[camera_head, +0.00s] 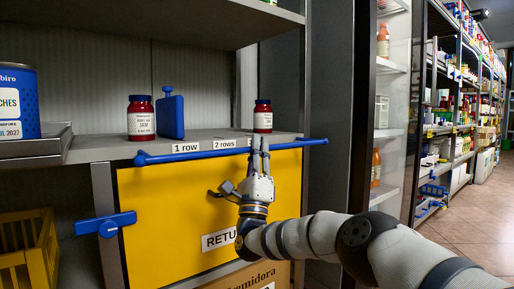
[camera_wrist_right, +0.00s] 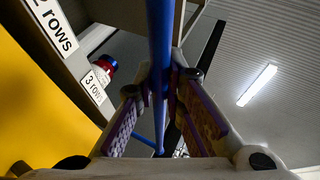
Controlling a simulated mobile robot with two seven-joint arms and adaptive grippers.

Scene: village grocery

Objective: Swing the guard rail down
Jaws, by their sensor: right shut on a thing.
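In the right wrist view the rail (camera_wrist_right: 160,50) passes between the two fingers. The exact contact is partly hidden. My left gripper is not in view.
A yellow panel (camera_head: 160,215) hangs below. A blue lever (camera_head: 105,224) sticks out at lower left. An aisle opens right.

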